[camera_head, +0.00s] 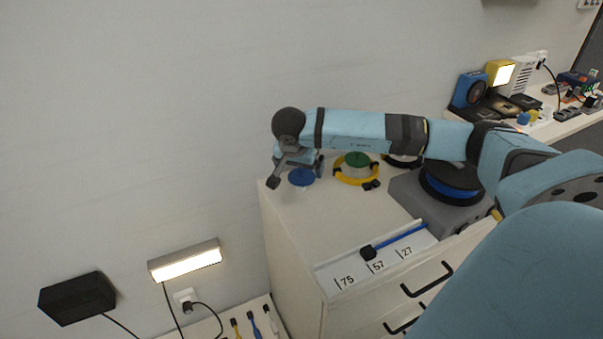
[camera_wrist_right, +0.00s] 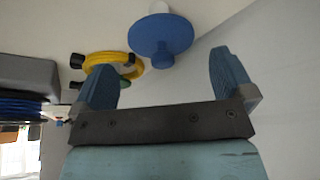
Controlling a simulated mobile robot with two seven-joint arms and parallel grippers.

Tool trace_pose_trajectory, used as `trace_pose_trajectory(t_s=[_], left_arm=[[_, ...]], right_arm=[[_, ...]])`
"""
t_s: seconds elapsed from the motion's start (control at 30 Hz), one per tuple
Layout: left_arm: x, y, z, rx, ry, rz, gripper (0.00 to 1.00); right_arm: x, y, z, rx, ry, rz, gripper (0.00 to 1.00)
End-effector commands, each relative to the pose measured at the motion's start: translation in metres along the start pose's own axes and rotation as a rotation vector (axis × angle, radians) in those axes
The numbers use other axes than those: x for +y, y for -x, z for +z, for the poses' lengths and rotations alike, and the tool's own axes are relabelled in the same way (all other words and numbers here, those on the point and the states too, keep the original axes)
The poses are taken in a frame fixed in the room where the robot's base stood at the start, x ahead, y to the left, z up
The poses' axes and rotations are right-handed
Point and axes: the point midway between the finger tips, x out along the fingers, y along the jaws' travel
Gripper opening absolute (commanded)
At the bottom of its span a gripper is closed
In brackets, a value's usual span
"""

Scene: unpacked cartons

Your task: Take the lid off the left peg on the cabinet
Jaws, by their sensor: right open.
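The blue disc-shaped lid (camera_head: 301,178) is at the far left end of the cabinet top (camera_head: 318,225). My right gripper (camera_head: 296,176) is open above the lid, with one finger on each side. In the right wrist view the right gripper (camera_wrist_right: 167,80) holds nothing, and the lid looks apart from both fingers. The peg is mostly hidden by the lid. My left gripper is not in view.
A green disc (camera_head: 356,159) with a yellow ring (camera_head: 350,180) around its base stands right of the lid. Further right is a grey block (camera_head: 408,189) with a dark and blue round piece. A numbered strip (camera_head: 377,262) with a blue slider lies at the front edge. The wall is close behind.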

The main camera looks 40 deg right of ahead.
Motion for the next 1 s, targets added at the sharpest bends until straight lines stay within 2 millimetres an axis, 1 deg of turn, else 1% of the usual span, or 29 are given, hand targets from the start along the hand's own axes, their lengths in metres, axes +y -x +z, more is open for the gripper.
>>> trace_pose_trajectory(t_s=[0.03, 0.17, 0.3, 0.53, 0.57, 0.6, 0.67, 0.7, 0.73, 1.0], left_arm=[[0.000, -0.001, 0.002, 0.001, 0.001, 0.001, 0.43], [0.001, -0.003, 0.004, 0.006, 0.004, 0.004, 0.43], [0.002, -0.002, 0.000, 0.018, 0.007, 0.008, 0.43], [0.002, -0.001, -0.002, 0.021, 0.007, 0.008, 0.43], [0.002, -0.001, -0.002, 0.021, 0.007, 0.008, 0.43], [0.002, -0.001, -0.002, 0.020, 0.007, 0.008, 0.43], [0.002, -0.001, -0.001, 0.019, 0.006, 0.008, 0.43], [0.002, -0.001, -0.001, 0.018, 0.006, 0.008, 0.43], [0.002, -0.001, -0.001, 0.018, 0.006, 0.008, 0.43], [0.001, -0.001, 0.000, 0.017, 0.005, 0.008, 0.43]], right_arm=[[0.000, -0.008, 0.001, -0.001, -0.001, 0.003, 1.00], [-0.001, -0.028, -0.001, -0.002, -0.002, 0.003, 1.00], [-0.001, -0.045, -0.001, -0.002, 0.000, 0.002, 1.00], [-0.001, -0.046, -0.002, -0.001, 0.000, 0.000, 1.00], [-0.001, -0.046, -0.002, -0.001, 0.000, 0.000, 0.95], [-0.001, -0.046, -0.002, -0.001, 0.000, 0.001, 0.86], [-0.001, -0.046, -0.002, -0.001, 0.000, 0.001, 0.72], [-0.001, -0.046, -0.002, -0.001, 0.000, 0.001, 0.63], [-0.001, -0.046, -0.002, -0.001, 0.000, 0.001, 0.56], [-0.001, -0.046, -0.002, -0.001, 0.000, 0.001, 0.56]])
